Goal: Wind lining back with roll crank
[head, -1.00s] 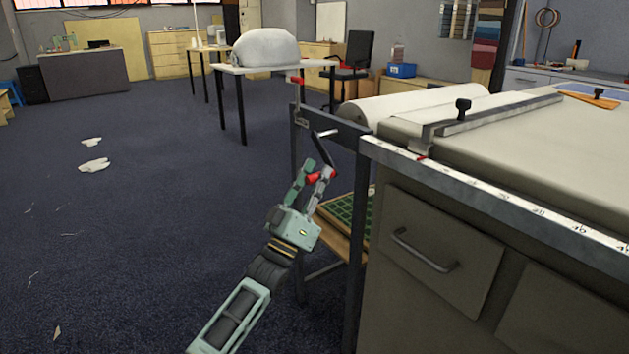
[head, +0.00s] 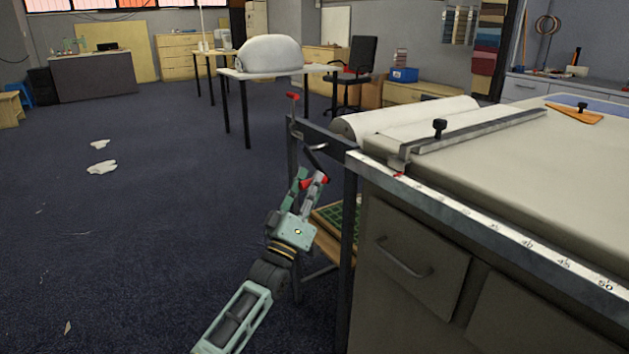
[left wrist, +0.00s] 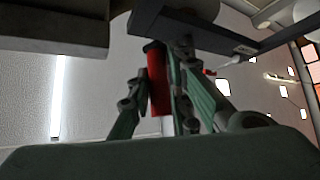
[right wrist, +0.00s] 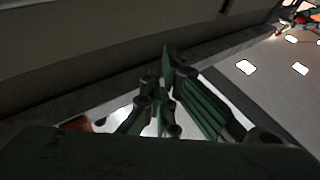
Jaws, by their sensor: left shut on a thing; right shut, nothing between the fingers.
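The white roll of lining (head: 405,118) lies across the far end of the long table, in a dark metal frame (head: 335,134). The crank (head: 316,160) hangs from that frame, with a dark arm and a red grip (head: 322,180). My left gripper (head: 310,182) is shut on the red grip, below the frame bar. In the left wrist view the red grip (left wrist: 154,80) stands between the fingers of my left gripper (left wrist: 160,95), under a dark bar. My right gripper (right wrist: 164,85) is shut and empty, below a grey edge in the right wrist view; it is not in the head view.
A metal cutting rail with a black knob (head: 480,130) crosses the table (head: 520,190) in front of the roll. A ruler strip runs along the table's edge. A green-gridded tray (head: 335,218) sits on a low shelf beside the frame. The floor at left is mostly clear.

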